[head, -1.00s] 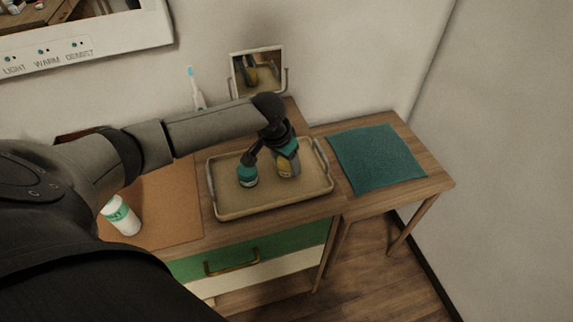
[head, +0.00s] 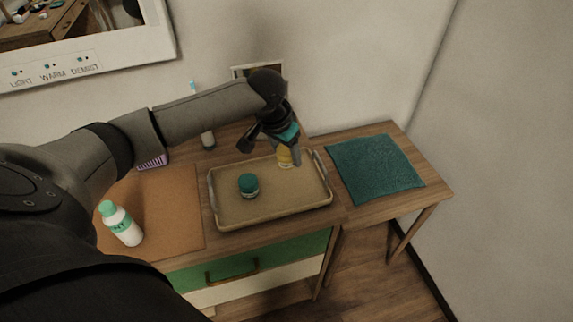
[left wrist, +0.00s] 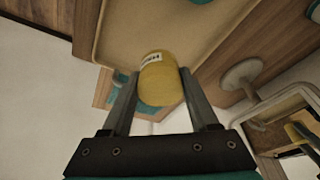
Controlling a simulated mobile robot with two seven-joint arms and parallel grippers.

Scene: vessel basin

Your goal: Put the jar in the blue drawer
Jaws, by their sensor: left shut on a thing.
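My left gripper (head: 270,140) is shut on a yellow jar (head: 285,157) above the back right part of the tray (head: 224,222). In the left wrist view the yellow jar (left wrist: 162,80), with a white label, sits between the two fingers (left wrist: 155,95). A second jar (head: 248,188), with a teal lid, stands on the tray at its left. Under the tabletop is a closed green drawer front (head: 290,250) with a brass handle (head: 232,271). A cream front lies below it. No blue drawer shows. My right gripper is not in view.
A white bottle with a green cap (head: 122,225) stands on a brown mat (head: 175,215) at the left. A purple-edged item (head: 153,161) is partly behind my arm. A small mirror (head: 257,70) stands at the back. A teal cloth (head: 375,168) lies on the right-hand table.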

